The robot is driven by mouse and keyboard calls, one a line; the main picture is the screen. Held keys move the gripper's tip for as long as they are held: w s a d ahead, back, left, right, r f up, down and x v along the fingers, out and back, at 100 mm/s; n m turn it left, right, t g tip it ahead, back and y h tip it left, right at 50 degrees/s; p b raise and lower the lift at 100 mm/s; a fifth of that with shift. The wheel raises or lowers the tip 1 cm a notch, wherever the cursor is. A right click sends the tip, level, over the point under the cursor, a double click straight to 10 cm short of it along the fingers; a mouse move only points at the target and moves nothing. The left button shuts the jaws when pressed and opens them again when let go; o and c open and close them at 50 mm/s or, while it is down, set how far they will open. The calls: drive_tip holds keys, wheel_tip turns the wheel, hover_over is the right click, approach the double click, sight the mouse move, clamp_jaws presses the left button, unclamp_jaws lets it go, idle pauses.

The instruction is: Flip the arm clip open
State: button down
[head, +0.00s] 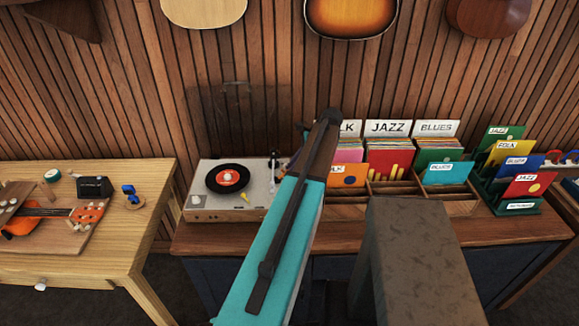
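The turntable (237,210) stands on the wooden cabinet in the head view, with a black record (227,179) with a red label on its platter. Its clear lid (237,115) stands raised behind it. A dark upright part of the tonearm assembly (274,160) shows at the turntable's back right. The arm clip is too small to make out there, and I cannot tell whether it is open or shut. A small yellow piece (245,197) is at the deck's front right. My teal arm link crosses just right of the turntable and covers part of that side. My gripper is not visible.
Record bins (390,180) marked JAZZ and BLUES stand right of my arm, with a green stepped rack (513,209) beyond. At left, a wooden table (137,228) holds an orange ukulele (40,218), a black box (95,187) and a blue item (130,193).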

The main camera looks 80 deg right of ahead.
drive_tip(key=shift+s+d+f+t, duration=0.1)
drive_tip(key=shift+s+f+t, duration=0.15)
drive_tip(key=shift+t, duration=0.35)
drive_tip(key=c, duration=1.6)
unclamp_jaws()
drive_tip(key=shift+o, duration=0.2)
drive_tip(key=shift+s, duration=0.1)
drive_tip(key=b+v, duration=0.4)
drive_tip(key=v, duration=0.9)
drive_tip(key=shift+s+r, duration=0.2)
drive_tip(key=shift+r, duration=0.05)
drive_tip(key=shift+d+r, duration=0.1)
